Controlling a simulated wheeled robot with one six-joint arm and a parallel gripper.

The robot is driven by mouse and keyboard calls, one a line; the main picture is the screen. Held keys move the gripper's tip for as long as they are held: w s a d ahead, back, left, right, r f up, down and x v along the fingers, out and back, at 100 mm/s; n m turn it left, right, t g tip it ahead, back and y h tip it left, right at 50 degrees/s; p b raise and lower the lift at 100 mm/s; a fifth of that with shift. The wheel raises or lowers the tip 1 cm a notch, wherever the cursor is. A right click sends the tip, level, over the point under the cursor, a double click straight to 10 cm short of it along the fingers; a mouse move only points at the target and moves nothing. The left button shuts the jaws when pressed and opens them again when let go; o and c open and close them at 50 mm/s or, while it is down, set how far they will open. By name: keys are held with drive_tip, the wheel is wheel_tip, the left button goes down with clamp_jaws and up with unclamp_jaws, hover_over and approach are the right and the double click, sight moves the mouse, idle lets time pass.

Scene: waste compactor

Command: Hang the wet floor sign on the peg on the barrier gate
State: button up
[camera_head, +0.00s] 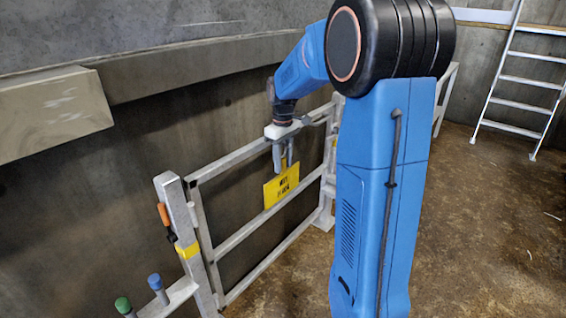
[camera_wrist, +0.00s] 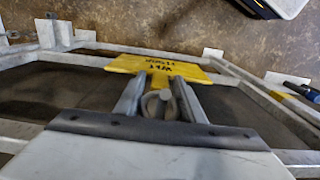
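The yellow wet floor sign (camera_head: 281,186) with dark lettering is at the barrier gate, between its top and middle rails. My gripper (camera_head: 283,160) points down at the sign's upper edge. In the wrist view the sign (camera_wrist: 160,67) lies just beyond my fingertips (camera_wrist: 160,82). The two fingers stand apart, with a rounded grey piece (camera_wrist: 157,103) between them. I cannot tell whether this is the peg or part of the sign, or whether the fingers press on anything. The metal barrier gate (camera_head: 240,158) is upright. I cannot make out what supports the sign.
A post with an orange-handled tool (camera_head: 165,214) stands at the gate's near end. Green (camera_head: 123,305) and blue (camera_head: 155,282) knobs are below it. A concrete wall (camera_head: 90,195) is behind the gate. A ladder (camera_head: 520,80) stands at the far right.

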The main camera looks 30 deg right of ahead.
drive_tip(key=o, duration=0.4)
drive_tip(key=shift+o, duration=0.2)
drive_tip(key=shift+r, duration=0.1)
wheel_tip(320, 180, up, 17)
drive_tip(key=shift+r, duration=0.15)
drive_tip(key=s+a+f+m+t, duration=0.1)
drive_tip(key=s+a+f, duration=0.3)
drive_tip(key=s, duration=0.6)
drive_tip(key=s+a+f+m+t, duration=0.1)
drive_tip(key=s+a+f, duration=0.4)
drive_tip(key=s, duration=0.6)
drive_tip(key=s+a+f+m+t, duration=0.2)
drive_tip(key=s+a+f, duration=0.3)
drive_tip(key=s, duration=0.6)
drive_tip(key=shift+a+t, duration=0.4)
drive_tip(key=shift+a, duration=0.15)
drive_tip(key=shift+r, duration=0.1)
